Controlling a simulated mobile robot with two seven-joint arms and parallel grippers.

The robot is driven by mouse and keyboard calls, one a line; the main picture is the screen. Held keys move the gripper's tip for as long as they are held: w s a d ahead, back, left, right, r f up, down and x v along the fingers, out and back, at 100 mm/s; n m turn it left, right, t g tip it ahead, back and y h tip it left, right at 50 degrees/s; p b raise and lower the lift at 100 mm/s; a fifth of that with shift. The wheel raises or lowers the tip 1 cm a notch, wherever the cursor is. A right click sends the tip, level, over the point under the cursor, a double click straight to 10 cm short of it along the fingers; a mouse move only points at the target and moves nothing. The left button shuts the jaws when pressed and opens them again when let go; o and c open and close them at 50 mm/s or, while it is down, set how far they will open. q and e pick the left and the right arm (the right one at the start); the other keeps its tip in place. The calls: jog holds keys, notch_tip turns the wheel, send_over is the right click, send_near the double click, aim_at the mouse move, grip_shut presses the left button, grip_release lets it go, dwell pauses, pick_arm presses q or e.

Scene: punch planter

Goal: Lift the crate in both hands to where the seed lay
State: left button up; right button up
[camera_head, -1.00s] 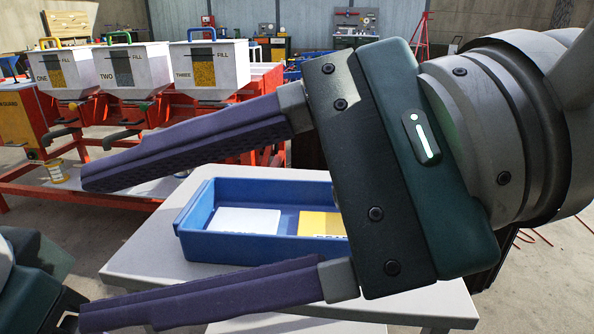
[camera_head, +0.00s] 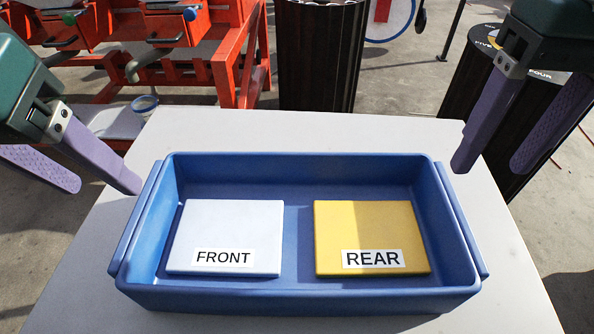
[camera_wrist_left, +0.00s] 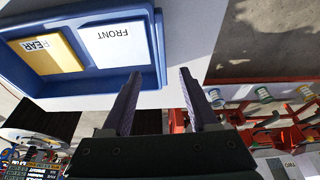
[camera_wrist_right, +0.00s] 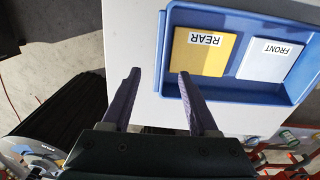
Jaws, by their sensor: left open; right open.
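The blue crate (camera_head: 300,299) sits on the light grey table. Inside it lie a white block labelled FRONT (camera_head: 225,232) on the left and a yellow block labelled REAR (camera_head: 368,230) on the right. No seed shows. My left gripper (camera_head: 108,187) is open and empty beyond the crate's left end, one finger close to the end lip. My right gripper (camera_head: 488,170) is open and empty, up and to the right of the crate's right end. The crate also shows in the left wrist view (camera_wrist_left: 135,79) and in the right wrist view (camera_wrist_right: 230,95).
The grey table (camera_head: 300,130) has bare margin behind and beside the crate. Behind it stand a red frame (camera_head: 236,60), a dark ribbed bin (camera_head: 318,55) and another dark bin labelled FIVE and FOUR (camera_head: 465,75).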

aim_at(455, 209)
pick_arm(q)
jog(key=x, duration=0.9)
jog(key=shift+w+f, duration=0.25)
jog(key=shift+f, duration=0.1)
pick_arm(e)
notch_tip(455, 209, down, 10)
jog(key=shift+w+r, duration=0.1)
pick_arm(q)
jog(key=shift+c, duration=0.2)
pick_arm(e)
jog(key=shift+c, duration=0.2)
pick_arm(q)
grip_shut()
pick_arm(e)
grip_shut()
pick_arm(q)
jog(key=shift+r, duration=0.1)
pick_arm(e)
jog(key=shift+a+r, duration=0.1)
